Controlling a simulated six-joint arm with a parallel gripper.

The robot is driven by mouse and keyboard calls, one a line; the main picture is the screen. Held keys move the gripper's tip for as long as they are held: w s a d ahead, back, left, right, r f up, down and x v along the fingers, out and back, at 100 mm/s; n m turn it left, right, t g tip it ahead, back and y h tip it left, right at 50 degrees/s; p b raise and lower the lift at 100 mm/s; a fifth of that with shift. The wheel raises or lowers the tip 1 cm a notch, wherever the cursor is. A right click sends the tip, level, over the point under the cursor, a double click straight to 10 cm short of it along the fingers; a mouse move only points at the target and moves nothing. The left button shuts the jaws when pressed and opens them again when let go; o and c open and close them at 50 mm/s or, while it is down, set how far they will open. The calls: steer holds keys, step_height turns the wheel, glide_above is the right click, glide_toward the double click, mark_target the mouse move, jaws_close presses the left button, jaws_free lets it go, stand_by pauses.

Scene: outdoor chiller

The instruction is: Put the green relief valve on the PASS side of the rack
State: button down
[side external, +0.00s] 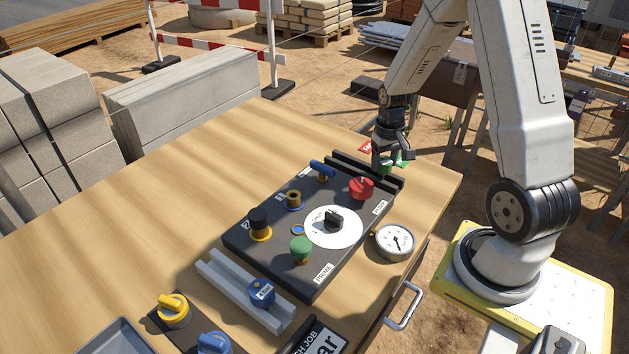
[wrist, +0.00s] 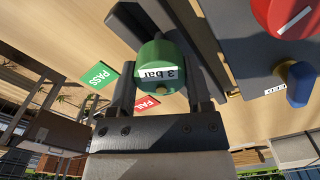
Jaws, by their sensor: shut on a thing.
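The green relief valve (wrist: 165,62) carries a white "3 bar" label in the wrist view. My gripper (wrist: 160,80) is shut on it, with one finger on each side. In the side view my gripper (side external: 388,161) holds the valve (side external: 386,169) over the right end of the dark two-rail rack (side external: 352,168). The green PASS sign (wrist: 97,78) is close by that end, and the red FAIL sign (wrist: 146,103) also shows; in the side view the FAIL sign (side external: 366,147) is left of my gripper. I cannot tell whether the valve touches the rack.
A dark panel (side external: 270,256) in front of the rack bears a red knob (side external: 361,188), a green knob (side external: 301,249), a white dial and several fittings. A gauge (side external: 396,241) lies to its right. A blue valve (side external: 262,291) sits on a grey rail.

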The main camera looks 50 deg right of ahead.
mark_target(384, 160)
steer(key=shift+f, duration=0.45)
jaws_free()
stand_by(0.3)
steer(key=shift+r, duration=0.15)
steer(key=shift+r, duration=3.4)
step_height(384, 160, up, 8)
steer(key=shift+f, duration=0.15)
